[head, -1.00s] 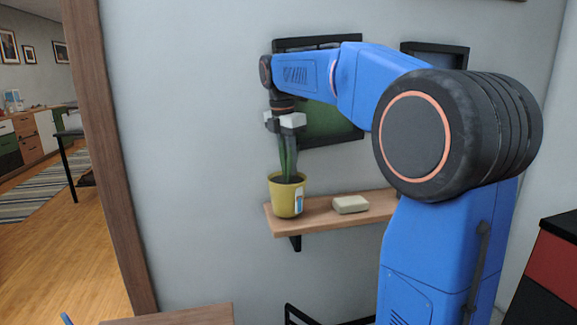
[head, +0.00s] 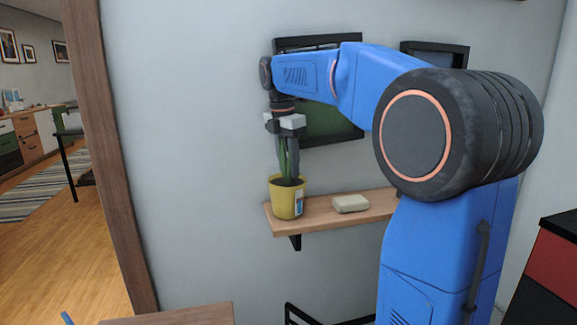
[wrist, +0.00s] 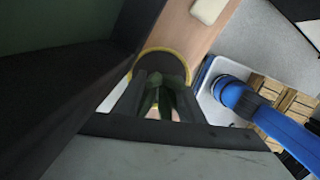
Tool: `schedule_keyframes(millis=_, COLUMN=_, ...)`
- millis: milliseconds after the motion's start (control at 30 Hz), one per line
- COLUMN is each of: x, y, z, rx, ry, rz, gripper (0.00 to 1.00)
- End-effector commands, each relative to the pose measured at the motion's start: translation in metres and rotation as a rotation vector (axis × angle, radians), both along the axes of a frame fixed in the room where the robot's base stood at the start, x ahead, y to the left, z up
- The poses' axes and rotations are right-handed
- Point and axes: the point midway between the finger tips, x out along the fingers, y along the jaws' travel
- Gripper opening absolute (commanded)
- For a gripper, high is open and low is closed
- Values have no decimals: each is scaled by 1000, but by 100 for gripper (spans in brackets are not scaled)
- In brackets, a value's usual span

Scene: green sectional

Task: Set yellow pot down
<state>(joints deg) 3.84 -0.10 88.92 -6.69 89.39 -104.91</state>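The yellow pot (head: 286,203) holds a green plant and has a pale label on its side. It stands upright at the left end of the wooden wall shelf (head: 325,216). My gripper (head: 287,174) points straight down above the pot, its fingers apart on either side of the plant's leaves. In the wrist view, the fingers (wrist: 164,92) flank the green leaves, and the pot's yellow rim (wrist: 163,50) shows as an arc around dark soil. The lower part of the pot is hidden there.
A cream soap-like block (head: 350,204) lies on the shelf right of the pot. A dark-framed picture (head: 330,128) hangs on the wall close behind my gripper. A wooden post (head: 108,160) stands at left, and a red and black cabinet (head: 550,270) at right.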

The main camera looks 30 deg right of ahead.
Motion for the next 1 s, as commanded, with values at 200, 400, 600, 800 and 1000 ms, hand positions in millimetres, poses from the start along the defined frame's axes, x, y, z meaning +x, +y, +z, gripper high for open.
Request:
schedule_keyframes(millis=200, x=0, y=4, z=28, rx=-1, ry=-2, rz=0, gripper=35)
schedule_keyframes(millis=400, x=-1, y=8, z=67, rx=0, ry=-3, rz=1, gripper=35)
schedule_keyframes(millis=600, x=-2, y=12, z=99, rx=0, ry=-1, rz=0, gripper=35)
schedule_keyframes(millis=800, x=-2, y=14, z=116, rx=0, ry=-1, rz=0, gripper=35)
schedule_keyframes(millis=1000, x=-3, y=14, z=119, rx=0, ry=0, rz=0, gripper=35)
